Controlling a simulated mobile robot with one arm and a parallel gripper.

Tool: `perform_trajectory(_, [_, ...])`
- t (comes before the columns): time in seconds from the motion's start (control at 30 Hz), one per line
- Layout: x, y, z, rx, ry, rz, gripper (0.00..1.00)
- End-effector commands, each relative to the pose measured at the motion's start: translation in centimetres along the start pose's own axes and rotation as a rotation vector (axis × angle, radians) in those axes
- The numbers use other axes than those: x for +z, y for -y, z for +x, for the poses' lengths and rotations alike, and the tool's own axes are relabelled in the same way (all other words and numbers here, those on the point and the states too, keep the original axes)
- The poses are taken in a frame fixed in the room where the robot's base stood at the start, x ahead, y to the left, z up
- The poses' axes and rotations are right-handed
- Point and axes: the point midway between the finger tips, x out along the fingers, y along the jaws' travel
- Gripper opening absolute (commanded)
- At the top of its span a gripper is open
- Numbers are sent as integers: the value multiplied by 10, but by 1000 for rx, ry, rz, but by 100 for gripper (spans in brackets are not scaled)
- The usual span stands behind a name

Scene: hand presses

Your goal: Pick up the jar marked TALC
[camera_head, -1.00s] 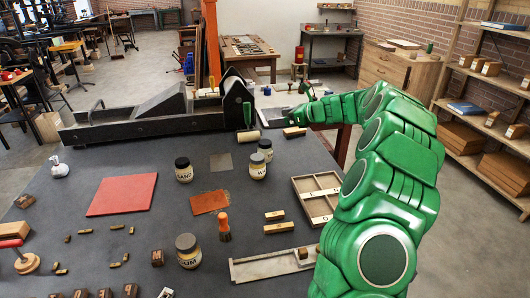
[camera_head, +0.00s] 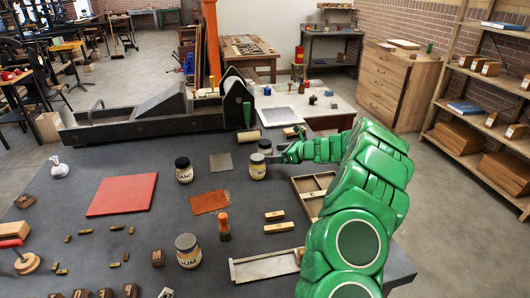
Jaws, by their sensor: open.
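A jar whose label seems to read GUM (camera_head: 188,254) stands nearer. I cannot make out which is TALC. My gripper (camera_head: 276,157) is open, close to the right of the two right-hand jars; I cannot tell if it touches either.
A long black press (camera_head: 150,118) lies along the table's back. A divided wooden tray (camera_head: 309,185) is partly under my arm.

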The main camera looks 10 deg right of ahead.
Motion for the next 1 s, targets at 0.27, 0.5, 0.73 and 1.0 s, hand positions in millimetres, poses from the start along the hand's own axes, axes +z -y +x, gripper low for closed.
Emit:
perform_trajectory(0.27, [2, 1, 18, -1, 0, -1, 95])
perform_trajectory(0.5, [4, 1, 48, 1, -2, -3, 95])
perform_trajectory(0.73, [4, 1, 62, 1, 0, -1, 95])
perform_trajectory(1.0, [4, 1, 61, 0, 0, -1, 76])
